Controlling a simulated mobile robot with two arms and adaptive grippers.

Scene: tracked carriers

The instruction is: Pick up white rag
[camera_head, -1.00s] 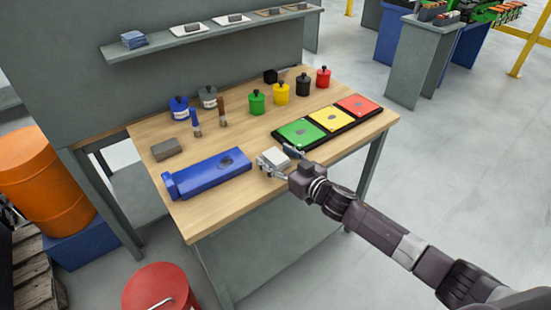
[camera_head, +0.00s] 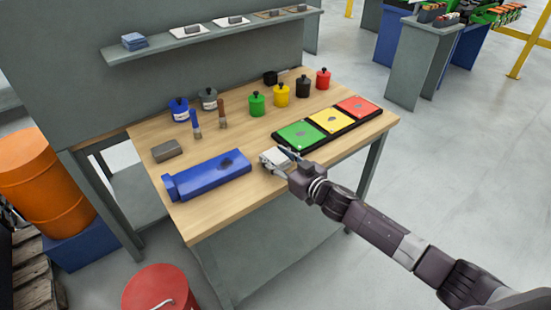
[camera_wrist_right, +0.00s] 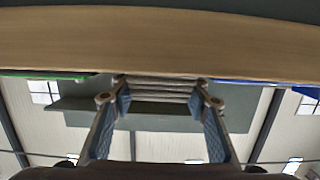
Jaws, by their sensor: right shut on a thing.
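The white rag (camera_head: 276,157) is a small folded stack near the front edge of the wooden table. My right gripper (camera_head: 279,160) is at the rag, with its fingers on either side of it. In the right wrist view the rag's folded layers (camera_wrist_right: 160,88) lie between the two fingertips, and the gripper (camera_wrist_right: 160,95) is shut on it. The gripper partly hides the rag in the head view. I cannot tell whether the rag touches the table. My left gripper is not in view.
A black tray with green (camera_head: 301,135), yellow and red panels lies to the right. A shelf (camera_head: 160,44) hangs above the table's back.

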